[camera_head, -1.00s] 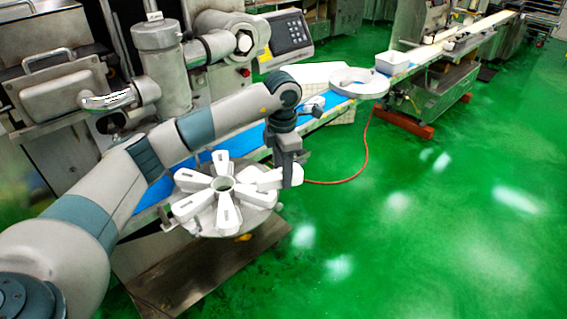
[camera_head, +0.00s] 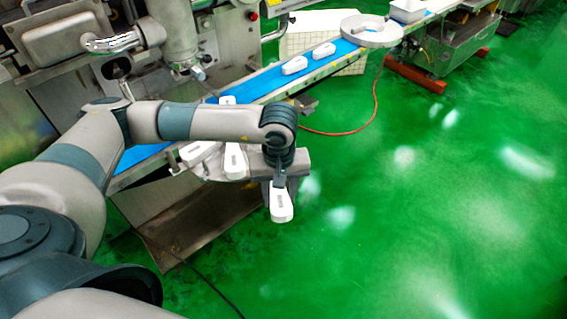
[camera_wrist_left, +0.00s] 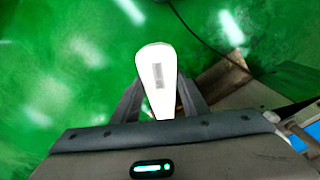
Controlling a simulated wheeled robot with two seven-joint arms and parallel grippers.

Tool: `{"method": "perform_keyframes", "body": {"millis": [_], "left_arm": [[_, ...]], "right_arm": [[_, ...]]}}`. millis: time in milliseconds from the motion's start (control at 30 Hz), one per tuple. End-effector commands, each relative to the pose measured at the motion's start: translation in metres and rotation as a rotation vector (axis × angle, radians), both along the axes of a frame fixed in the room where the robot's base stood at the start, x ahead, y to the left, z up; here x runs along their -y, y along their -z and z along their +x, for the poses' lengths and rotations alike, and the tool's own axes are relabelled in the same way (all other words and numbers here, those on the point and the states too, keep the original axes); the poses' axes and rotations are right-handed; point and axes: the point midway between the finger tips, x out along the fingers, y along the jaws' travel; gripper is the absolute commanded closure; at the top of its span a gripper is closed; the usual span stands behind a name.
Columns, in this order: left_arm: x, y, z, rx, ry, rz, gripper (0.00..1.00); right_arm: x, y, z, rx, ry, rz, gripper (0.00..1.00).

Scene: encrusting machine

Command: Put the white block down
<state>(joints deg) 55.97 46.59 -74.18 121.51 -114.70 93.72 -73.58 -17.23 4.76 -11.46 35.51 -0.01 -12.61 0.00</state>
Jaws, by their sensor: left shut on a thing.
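My left gripper (camera_head: 280,184) is shut on a white block (camera_head: 281,207) and holds it out over the green floor, in front of the round turntable's right side. The left wrist view shows the long, tapered white block (camera_wrist_left: 157,70) between the two dark fingers of the left gripper (camera_wrist_left: 158,98), with green floor beyond it. Other white blocks (camera_head: 234,162) sit around the turntable, which my arm partly hides. My right gripper is not in view.
A blue conveyor belt (camera_head: 270,82) runs behind my arm, with white blocks (camera_head: 295,65) on it. Metal machinery (camera_head: 60,40) fills the back left. Open green floor (camera_head: 430,210) lies to the right.

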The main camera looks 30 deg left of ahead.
Motion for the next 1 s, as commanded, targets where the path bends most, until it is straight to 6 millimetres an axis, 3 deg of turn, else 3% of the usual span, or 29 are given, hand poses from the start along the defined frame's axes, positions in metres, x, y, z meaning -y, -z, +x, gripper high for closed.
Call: {"method": "perform_keyframes", "body": {"millis": [200, 400, 1000], "left_arm": [[0.012, 0.020, -0.038, -0.005, 0.382, -0.004, 0.88], [0.023, 0.032, -0.059, -0.002, 0.614, -0.010, 0.88], [0.018, 0.031, -0.059, -0.003, 0.620, -0.005, 0.88]], "right_arm": [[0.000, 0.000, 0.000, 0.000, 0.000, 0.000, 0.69], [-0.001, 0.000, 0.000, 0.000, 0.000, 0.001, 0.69], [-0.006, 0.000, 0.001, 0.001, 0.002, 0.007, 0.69]]}}
